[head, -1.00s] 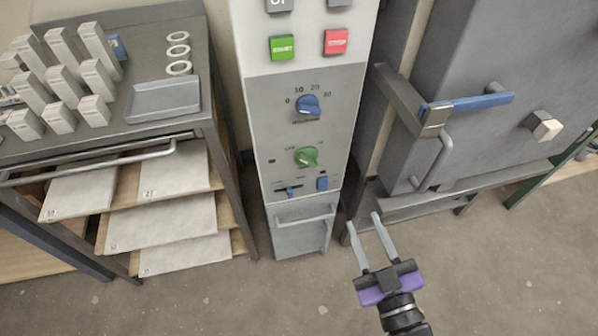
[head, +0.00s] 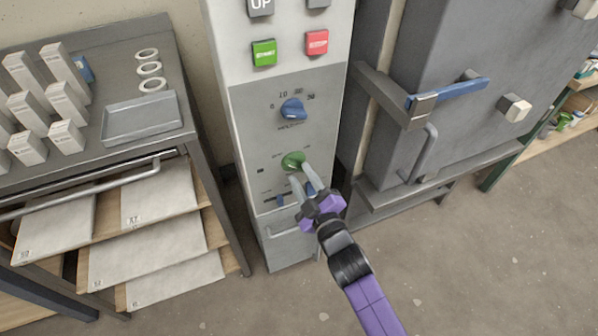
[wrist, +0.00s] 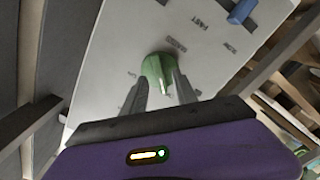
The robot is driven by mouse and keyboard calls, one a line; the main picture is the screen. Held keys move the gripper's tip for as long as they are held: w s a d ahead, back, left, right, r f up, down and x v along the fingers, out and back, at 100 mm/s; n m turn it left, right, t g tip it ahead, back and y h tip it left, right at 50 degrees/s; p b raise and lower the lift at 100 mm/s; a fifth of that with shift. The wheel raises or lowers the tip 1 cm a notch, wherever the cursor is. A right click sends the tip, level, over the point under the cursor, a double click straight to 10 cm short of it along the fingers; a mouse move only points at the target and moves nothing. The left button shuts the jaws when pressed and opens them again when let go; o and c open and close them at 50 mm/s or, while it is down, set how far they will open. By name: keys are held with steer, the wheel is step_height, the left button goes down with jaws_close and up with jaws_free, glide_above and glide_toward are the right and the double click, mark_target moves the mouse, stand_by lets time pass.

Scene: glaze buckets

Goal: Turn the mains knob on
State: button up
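The green knob (head: 293,160), which I take for the mains knob, sits low on the grey face of the control panel (head: 250,130). In the wrist view the green knob (wrist: 158,72) is at upper centre, its pointer ridge aimed down the picture; lettering near it is hard to read. My gripper (head: 299,173) is open in front of the knob. In the wrist view the fingertips of my gripper (wrist: 160,82) lie on either side of the knob's lower part. I cannot tell whether they touch it. The fingers partly cover the panel below the knob.
A blue dial (head: 292,109) is just above the green knob, with green (head: 264,53) and red (head: 317,42) buttons higher up. A blue slider (head: 281,199) is below. The kiln door's blue handle (head: 460,91) juts out at right; a shelved rack (head: 195,150) stands at left.

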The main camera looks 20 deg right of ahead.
steer(key=shift+w, duration=1.05)
jaws_close()
